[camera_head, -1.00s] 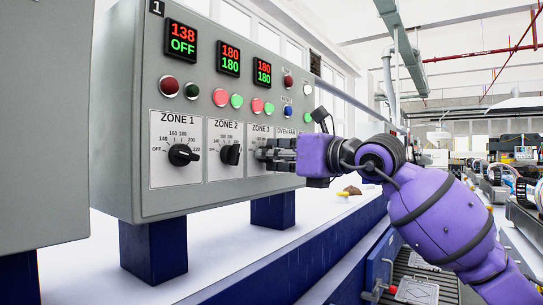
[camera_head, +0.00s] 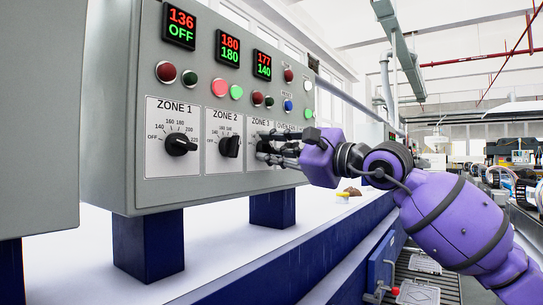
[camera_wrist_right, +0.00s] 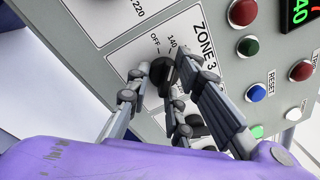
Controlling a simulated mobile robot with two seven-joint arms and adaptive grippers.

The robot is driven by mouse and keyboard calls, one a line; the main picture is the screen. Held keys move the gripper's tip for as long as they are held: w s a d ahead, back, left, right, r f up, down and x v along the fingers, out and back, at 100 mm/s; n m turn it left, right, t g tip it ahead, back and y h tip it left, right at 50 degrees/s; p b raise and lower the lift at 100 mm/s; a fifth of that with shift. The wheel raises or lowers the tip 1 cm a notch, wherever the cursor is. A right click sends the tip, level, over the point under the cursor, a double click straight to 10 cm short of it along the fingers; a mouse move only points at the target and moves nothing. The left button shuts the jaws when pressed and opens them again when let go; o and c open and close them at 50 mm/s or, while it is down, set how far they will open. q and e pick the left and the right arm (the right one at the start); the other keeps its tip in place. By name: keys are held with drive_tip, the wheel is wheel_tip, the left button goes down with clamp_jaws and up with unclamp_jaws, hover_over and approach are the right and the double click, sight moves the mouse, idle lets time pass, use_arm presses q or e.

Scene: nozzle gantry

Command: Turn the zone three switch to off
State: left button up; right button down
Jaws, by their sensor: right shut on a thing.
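The zone three switch is a black knob (camera_wrist_right: 164,72) on the panel under the ZONE 3 label. In the head view my gripper largely hides it. My right gripper (camera_wrist_right: 165,82) is shut on this knob, with fingers on both sides of it; the gripper also shows in the head view (camera_head: 268,150), tilted against the panel. The zone three display (camera_head: 264,65) reads 177 in red over 140 in green. In the wrist view the OFF and 140 marks show beside the knob. My left gripper is not in view.
The zone one knob (camera_head: 180,145) and zone two knob (camera_head: 229,146) stand left of my gripper. The zone one display (camera_head: 179,25) reads OFF and the zone two display (camera_head: 229,48) reads 180. A reset button (camera_wrist_right: 256,93) and lamps sit above. A blue rail runs below.

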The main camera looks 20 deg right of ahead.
drive_tip(key=shift+w+d+f+n+g+y+b, duration=0.1)
drive_tip(key=shift+n+g+y+b, duration=0.2)
drive_tip(key=shift+n, duration=1.4)
drive_tip(key=shift+w+d+n+g+y+b, duration=0.1)
drive_tip(key=shift+n+y+b, duration=0.25)
drive_tip(key=shift+n, duration=1.35)
drive_tip(key=c, duration=1.5)
unclamp_jaws()
drive_tip(key=shift+c, duration=0.2)
drive_tip(key=shift+s, duration=0.1)
